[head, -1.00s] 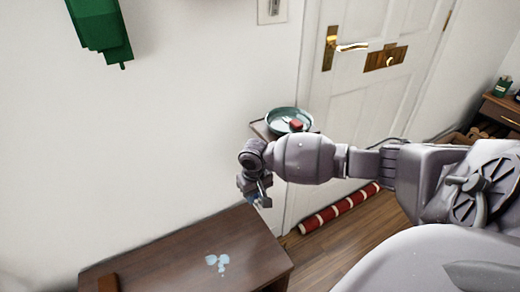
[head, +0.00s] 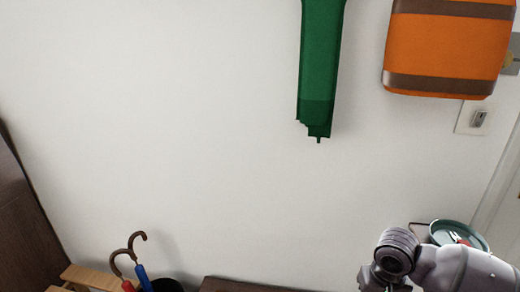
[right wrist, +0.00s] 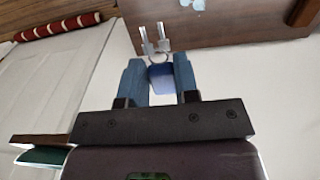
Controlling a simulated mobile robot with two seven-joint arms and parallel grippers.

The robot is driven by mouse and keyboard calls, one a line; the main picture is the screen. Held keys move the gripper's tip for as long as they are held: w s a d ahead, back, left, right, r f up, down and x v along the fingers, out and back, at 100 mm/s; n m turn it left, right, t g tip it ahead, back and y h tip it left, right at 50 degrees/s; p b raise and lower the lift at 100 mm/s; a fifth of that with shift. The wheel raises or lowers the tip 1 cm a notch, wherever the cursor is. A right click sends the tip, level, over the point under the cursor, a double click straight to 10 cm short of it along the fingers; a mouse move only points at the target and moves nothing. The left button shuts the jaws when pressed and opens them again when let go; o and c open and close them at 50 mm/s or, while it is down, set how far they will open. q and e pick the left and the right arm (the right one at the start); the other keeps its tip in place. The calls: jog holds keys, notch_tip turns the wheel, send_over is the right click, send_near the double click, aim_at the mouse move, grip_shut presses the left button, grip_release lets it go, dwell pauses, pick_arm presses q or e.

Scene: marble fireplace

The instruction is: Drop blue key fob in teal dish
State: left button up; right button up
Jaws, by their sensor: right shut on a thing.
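The teal dish (head: 447,230) is at the lower right of the head view, with something red and white in it. My right forearm covers its near side. A green-teal rim at the lower left of the right wrist view (right wrist: 42,157) looks like its edge. My right gripper (right wrist: 160,75) is shut on the blue key fob (right wrist: 161,82). A ring and metal keys (right wrist: 155,42) extend beyond the fingertips. In the head view the right gripper (head: 384,282) is at the bottom edge, left of the dish, with its fingers largely cut off. My left gripper is not in view.
A dark wooden table top (right wrist: 235,22) with a pale blue mark lies beyond the keys. A red-and-white striped roll (right wrist: 60,26) lies by the white door (right wrist: 62,82). Umbrellas (head: 135,262) stand at the lower left. Green (head: 318,70) and orange (head: 447,45) items hang on the wall.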

pick_arm(q)
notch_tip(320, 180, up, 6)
jog(key=p, duration=0.5)
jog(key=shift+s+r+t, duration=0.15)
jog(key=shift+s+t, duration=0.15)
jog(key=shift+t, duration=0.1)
pick_arm(e)
jog(key=s+a+r+n, duration=0.1)
jog(key=s+a+r, duration=0.1)
jog(key=r, duration=0.6)
jog(key=s+a+r+n, duration=0.1)
jog(key=s+a+r, duration=0.2)
jog(key=a+r, duration=0.2)
notch_tip(320, 180, up, 3)
jog(key=shift+f, duration=0.1)
jog(key=shift+a+f, duration=0.1)
